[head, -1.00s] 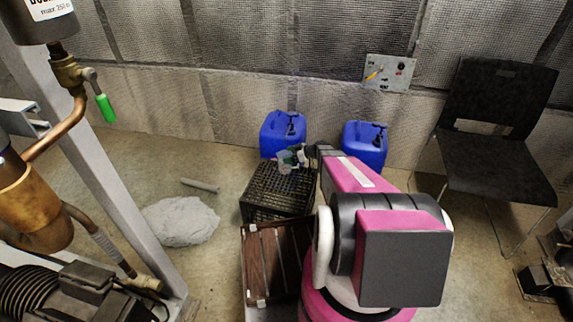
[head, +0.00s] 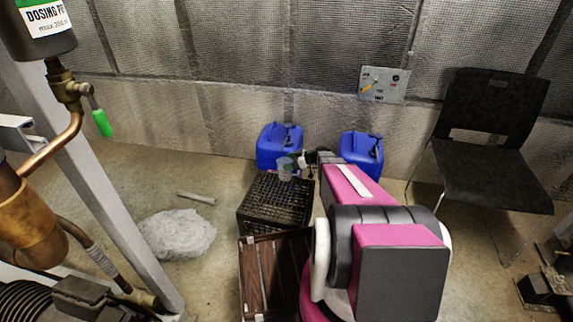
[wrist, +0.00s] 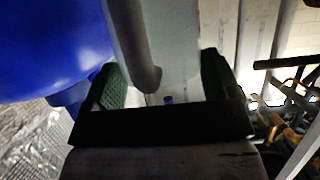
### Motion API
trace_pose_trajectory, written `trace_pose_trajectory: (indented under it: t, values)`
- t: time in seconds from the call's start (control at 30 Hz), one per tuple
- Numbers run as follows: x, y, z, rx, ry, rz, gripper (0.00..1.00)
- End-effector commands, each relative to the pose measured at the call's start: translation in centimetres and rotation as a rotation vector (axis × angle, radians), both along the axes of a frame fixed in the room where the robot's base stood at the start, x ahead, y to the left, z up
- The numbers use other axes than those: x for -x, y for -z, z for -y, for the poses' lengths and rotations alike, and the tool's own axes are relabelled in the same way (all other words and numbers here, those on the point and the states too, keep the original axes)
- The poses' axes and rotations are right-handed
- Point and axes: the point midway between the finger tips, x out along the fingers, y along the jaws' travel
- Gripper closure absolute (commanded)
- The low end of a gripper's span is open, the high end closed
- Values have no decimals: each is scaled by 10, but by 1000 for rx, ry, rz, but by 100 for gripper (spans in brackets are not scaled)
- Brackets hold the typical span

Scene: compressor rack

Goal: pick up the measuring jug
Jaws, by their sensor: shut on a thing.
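The measuring jug (head: 286,167) is small, pale and translucent in the head view, with a greenish patch. It shows over the far part of the black crate, in front of the left blue canister. In the wrist view my gripper (wrist: 160,80) has its two dark fingers on either side of a grey bar, which looks like the handle, with the jug's pale wall (wrist: 180,45) behind it. My gripper is shut on the jug. My arm hides part of the scene right of the jug. A gap between jug and crate is too small to judge.
The black mesh crate (head: 262,211) stands below the jug, with a brown slatted crate (head: 262,277) nearer. Blue canisters (head: 277,142) (head: 362,150) stand by the wall. A black chair (head: 490,150) is right. A pale crumpled heap (head: 177,235) and a short pipe (head: 197,198) lie left.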

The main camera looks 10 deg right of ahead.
Motion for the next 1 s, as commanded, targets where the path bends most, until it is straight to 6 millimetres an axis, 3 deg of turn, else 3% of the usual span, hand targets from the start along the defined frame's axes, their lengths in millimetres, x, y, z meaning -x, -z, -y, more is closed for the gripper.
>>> trace_pose_trajectory:
  t: [1.0]
  values:
    - [46, 0, 111, -1, 0, 1, 64]
